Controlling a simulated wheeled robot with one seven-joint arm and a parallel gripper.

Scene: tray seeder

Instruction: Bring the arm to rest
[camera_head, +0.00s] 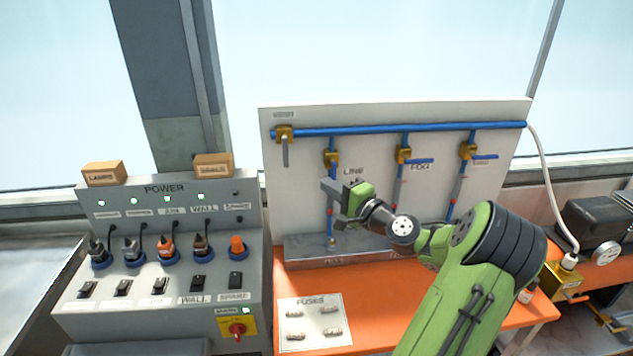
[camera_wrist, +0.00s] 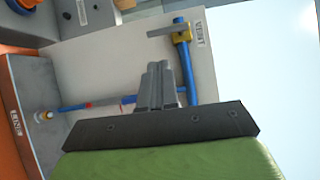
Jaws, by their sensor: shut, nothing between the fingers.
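My green arm reaches up from the lower right in the head view and is bent over the orange bench. My gripper (camera_head: 331,187) is in front of the left part of the white pipe panel (camera_head: 300,190), near the leftmost vertical blue pipe. In the wrist view my gripper (camera_wrist: 158,66) has its grey fingers together with nothing between them. Behind the fingers the wrist view shows the panel (camera_wrist: 120,62) and a blue pipe (camera_wrist: 187,65) with a brass valve and a grey lever. I cannot tell whether the fingers touch the panel or pipe.
A grey power console (camera_head: 165,260) with plugs, switches and a red knob stands at the left. A fuse plate (camera_head: 313,322) lies on the orange bench (camera_head: 375,283). A black pump (camera_head: 598,222) with a gauge and a white hose are at the right. Windows are behind.

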